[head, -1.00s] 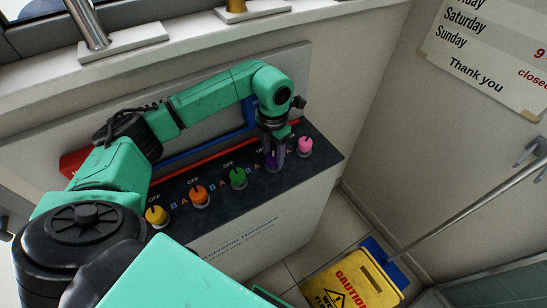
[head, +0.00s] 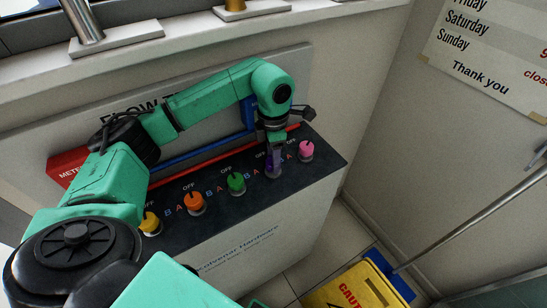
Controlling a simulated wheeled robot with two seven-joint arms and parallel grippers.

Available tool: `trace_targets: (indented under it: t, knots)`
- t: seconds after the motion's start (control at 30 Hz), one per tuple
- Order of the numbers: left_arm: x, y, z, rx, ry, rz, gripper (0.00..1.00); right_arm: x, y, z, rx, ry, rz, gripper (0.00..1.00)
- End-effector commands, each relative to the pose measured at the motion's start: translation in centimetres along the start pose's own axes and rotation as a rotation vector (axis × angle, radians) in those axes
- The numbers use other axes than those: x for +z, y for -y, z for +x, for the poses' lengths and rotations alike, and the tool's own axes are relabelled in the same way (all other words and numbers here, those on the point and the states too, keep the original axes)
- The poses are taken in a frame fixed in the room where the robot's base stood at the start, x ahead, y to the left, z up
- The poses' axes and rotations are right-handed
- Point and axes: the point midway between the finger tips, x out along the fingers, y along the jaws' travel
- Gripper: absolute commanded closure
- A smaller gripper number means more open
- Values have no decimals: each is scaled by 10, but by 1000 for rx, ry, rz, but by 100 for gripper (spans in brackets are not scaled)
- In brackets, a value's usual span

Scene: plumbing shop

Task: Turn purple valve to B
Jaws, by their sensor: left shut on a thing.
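The purple valve (head: 270,166) is on the black top of the valve box, between the green valve (head: 236,183) and the pink valve (head: 306,151). My left gripper (head: 274,170) points down over it with its fingers shut on its knob. The fingers and wrist hide most of the knob, so its pointing direction cannot be read. An OFF label shows partly behind the fingers; the purple valve's B label is not clearly readable. My right gripper is not in view.
An orange valve (head: 195,203) and a yellow valve (head: 150,224) stand further left in the row. Red and blue pipes run behind the row. A yellow caution sign (head: 352,290) stands on the floor to the right of the box.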

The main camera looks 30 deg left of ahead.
Motion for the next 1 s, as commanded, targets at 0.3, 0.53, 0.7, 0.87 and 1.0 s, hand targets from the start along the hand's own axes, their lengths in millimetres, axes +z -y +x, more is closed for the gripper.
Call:
trace_targets:
  t: [0.3,0.53,0.7,0.87,1.0]
  knots:
    - [1,-2,-3,6,6,-2,30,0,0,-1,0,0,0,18]
    - [0,-1,-2,3,3,-2,19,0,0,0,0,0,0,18]
    - [1,-1,-4,3,3,-1,19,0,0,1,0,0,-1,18]
    - [1,-1,-24,5,5,-1,19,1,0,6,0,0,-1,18]
    - [1,-1,-55,6,7,-2,19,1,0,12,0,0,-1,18]
